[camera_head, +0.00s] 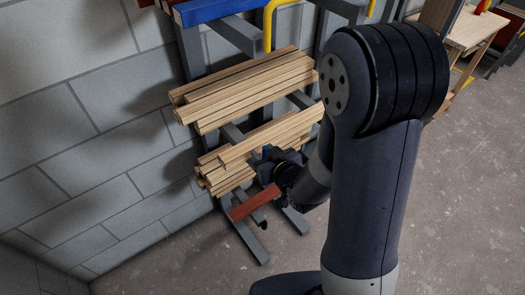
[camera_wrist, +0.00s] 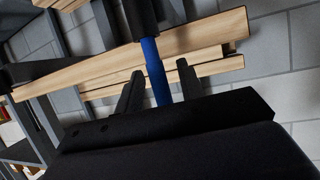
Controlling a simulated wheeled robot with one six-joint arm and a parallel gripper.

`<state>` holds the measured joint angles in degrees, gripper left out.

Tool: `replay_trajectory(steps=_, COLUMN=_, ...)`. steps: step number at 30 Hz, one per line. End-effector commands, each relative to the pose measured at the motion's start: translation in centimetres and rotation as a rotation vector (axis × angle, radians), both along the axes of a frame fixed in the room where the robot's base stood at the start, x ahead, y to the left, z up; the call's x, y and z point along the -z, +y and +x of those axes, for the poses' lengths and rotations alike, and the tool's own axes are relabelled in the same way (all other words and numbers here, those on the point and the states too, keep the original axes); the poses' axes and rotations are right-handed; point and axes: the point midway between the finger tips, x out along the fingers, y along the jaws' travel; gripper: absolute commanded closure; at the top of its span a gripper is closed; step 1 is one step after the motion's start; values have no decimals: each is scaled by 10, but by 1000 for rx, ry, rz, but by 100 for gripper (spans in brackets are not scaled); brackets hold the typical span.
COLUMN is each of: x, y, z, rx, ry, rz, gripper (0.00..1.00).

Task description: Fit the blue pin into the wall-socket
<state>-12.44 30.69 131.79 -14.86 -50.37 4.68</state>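A blue pin (camera_wrist: 157,72) shows in the wrist view as a short round rod between the two black fingers of my gripper (camera_wrist: 159,88). Narrow gaps seem to show beside it, and I cannot tell whether the fingers touch it. Its upper end meets a dark post (camera_wrist: 140,18); I cannot tell whether it is joined to it. I cannot identify the wall-socket in either view.
A rack holds several stacked pale battens (camera_head: 245,90), with more below them close to my gripper. A red bar (camera_head: 255,203) lies just below my gripper. A blue batten (camera_head: 208,9) is higher up. A block wall (camera_head: 90,130) stands at left; concrete floor is open at lower left.

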Motion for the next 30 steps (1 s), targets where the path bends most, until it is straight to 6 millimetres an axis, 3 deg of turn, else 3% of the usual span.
replay_trajectory(steps=14, x=-21, y=-21, z=-46, rx=1, ry=-1, rz=0, gripper=63)
replay_trajectory(steps=30, x=-22, y=-23, z=-49, rx=-1, ry=0, rz=0, gripper=63)
